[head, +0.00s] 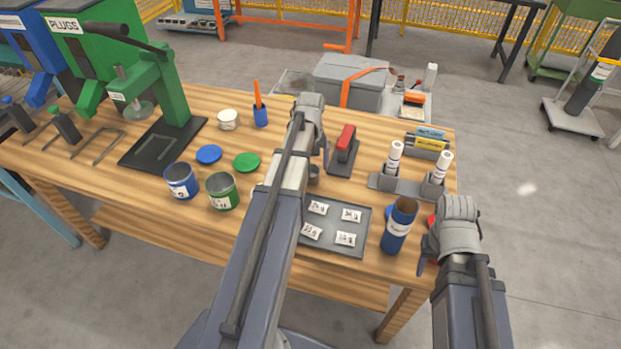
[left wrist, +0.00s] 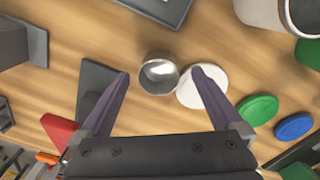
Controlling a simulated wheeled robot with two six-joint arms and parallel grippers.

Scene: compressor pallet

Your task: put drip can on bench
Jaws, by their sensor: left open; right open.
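A small open metal can, which I take to be the drip can (left wrist: 158,73), stands on the wooden bench (left wrist: 60,75) in the left wrist view. In the head view only part of this grey can (head: 314,176) shows beside my left arm. My left gripper (left wrist: 163,76) is open above the bench, pointing down. The can appears between its fingertips, with nothing gripped. In the head view my left gripper (head: 318,155) is mostly hidden by its wrist. My right gripper (head: 431,262) hangs at the right edge of the bench (head: 130,215), open and mostly hidden by its wrist.
A white disc (left wrist: 203,87) lies close beside the can. A green press (head: 172,90) stands left.

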